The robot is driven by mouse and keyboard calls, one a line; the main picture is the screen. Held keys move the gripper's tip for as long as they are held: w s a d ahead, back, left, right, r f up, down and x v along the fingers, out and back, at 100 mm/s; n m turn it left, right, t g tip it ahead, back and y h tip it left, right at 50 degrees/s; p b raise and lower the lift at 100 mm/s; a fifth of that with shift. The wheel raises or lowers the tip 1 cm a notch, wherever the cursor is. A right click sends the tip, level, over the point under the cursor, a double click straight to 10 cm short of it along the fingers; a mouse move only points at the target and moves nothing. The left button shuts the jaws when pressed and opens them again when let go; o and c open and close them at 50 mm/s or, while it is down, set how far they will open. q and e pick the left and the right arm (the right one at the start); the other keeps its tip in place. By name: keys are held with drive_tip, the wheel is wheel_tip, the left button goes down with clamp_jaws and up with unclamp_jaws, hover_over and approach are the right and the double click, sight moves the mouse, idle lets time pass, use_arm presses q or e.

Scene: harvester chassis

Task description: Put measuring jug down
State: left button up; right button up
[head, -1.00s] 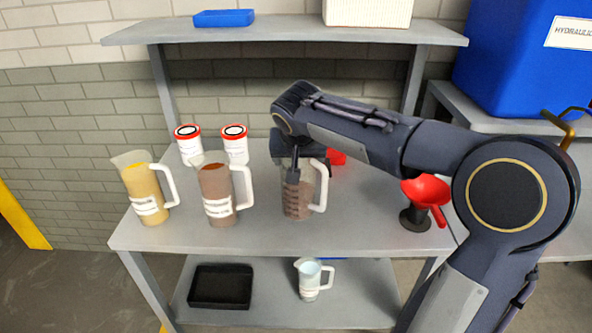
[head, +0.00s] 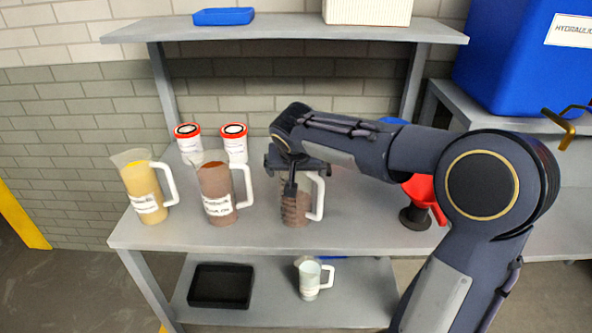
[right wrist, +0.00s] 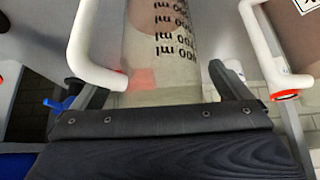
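The clear measuring jug (head: 296,208) with dark ml marks and a white handle is upright at the middle of the workbench top. My right gripper (head: 289,180) comes down over it and hides much of its upper part. In the right wrist view the jug (right wrist: 164,50) is between the two fingers of my right gripper (right wrist: 160,85), which is shut on it. Its handle is on the left there. Its base is at or very near the bench surface; I cannot tell if it touches. My left gripper is not in view.
A brown-filled jug (head: 216,190) stands close left of the held jug, and a yellow-filled jug (head: 146,190) farther left. Two red-lidded white tubs (head: 234,143) are behind. A red funnel (head: 420,190) is at the right. A small jug (head: 309,278) and black tray (head: 220,286) are on the lower shelf.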

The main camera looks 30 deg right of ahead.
drive_tip(key=v, duration=1.2)
drive_tip(key=s+a+f+n+y, duration=0.2)
drive_tip(key=s+f, duration=0.5)
drive_tip(key=s, duration=0.4)
drive_tip(key=s+a+f+n+y, duration=0.2)
drive_tip(key=s+a+f+y, duration=0.3)
drive_tip(key=s+f, duration=0.3)
drive_tip(key=s+a, duration=0.1)
drive_tip(key=s, duration=0.2)
drive_tip(key=shift+s+n, duration=0.3)
drive_tip(key=shift+s, duration=0.05)
drive_tip(key=shift+f, duration=0.1)
drive_tip(key=shift+r+p, duration=0.95)
drive_tip(key=shift+p, duration=0.25)
